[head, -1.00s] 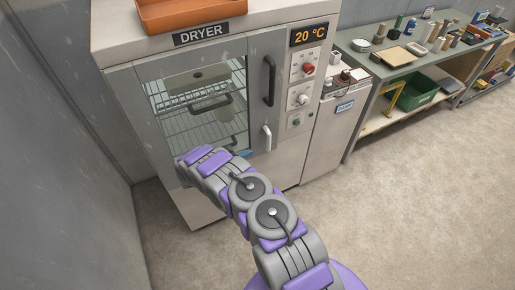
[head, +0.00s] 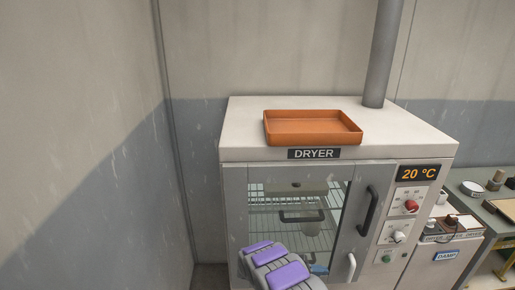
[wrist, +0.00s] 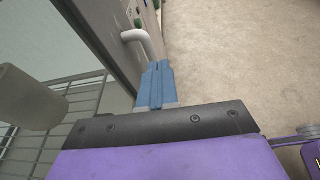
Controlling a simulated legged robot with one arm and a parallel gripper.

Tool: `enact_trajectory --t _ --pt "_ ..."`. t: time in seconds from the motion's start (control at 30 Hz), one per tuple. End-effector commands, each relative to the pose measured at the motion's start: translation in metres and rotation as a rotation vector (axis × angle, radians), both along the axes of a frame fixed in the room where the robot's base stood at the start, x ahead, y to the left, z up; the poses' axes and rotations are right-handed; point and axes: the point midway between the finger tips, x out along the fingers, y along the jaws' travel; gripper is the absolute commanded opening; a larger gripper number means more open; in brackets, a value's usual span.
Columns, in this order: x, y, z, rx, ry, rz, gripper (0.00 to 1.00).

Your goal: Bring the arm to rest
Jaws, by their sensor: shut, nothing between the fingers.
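My gripper (wrist: 156,84) shows in the wrist view as two blue fingers pressed together, with nothing between them. The fingers point toward a pale lever handle (wrist: 136,38) on the dryer door's edge. A gap shows between the fingertips and that handle. In the head view my purple and grey arm reaches up from the bottom edge in front of the dryer (head: 245,128). Most of the gripper is hidden there behind the arm. The dryer door (head: 236,205) looks closed.
Wire racks and a pale vessel (head: 312,224) show through the glass. An orange tray (head: 312,128) lies on top of the dryer. A small cabinet labelled DAMP (head: 446,256) and a bench stand at the right. A wall runs close on the left.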

Motion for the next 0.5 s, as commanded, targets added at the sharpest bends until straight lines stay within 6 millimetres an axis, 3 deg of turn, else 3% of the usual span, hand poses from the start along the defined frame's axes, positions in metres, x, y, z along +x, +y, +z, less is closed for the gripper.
enact_trajectory --t 0.03,0.1,0.27,0.5 --pt "-0.004 -0.009 0.021 0.011 -0.03 -0.037 0.0" --pt "-0.013 -0.019 0.043 0.029 -0.061 -0.091 0.0" --pt "-0.038 -0.036 0.091 0.074 -0.14 -0.209 0.0" --pt "-0.088 -0.05 0.152 0.152 -0.257 -0.39 0.0"
